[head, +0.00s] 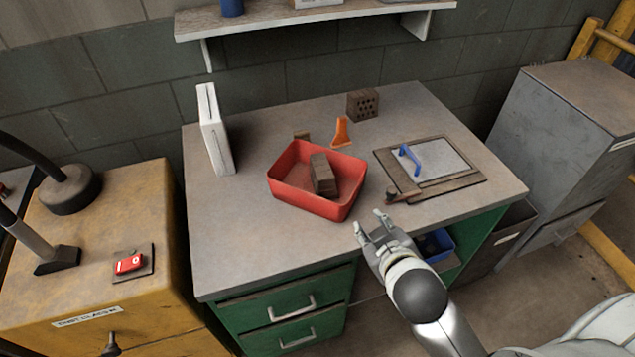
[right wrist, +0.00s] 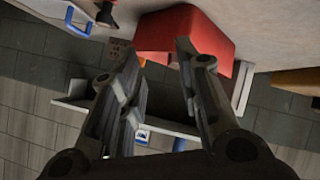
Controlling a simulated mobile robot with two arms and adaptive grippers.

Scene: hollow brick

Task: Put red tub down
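The red tub (head: 318,204) sits on the grey desk top (head: 235,250), near the middle. A brown block (head: 322,175) lies inside it. My right gripper (head: 369,222) is open and empty at the desk's front edge, just right of and in front of the tub, apart from it. In the right wrist view, the gripper's two fingers (right wrist: 160,75) are spread, with the red tub (right wrist: 190,32) beyond the fingertips. My left gripper does not show in either view.
A hollow brick (head: 362,105), an orange object (head: 342,132) and a white upright case (head: 215,130) stand behind the tub. A board with a blue handle (head: 409,158) lies to the right. A yellow cabinet (head: 100,240) stands at the left. The desk's front left is clear.

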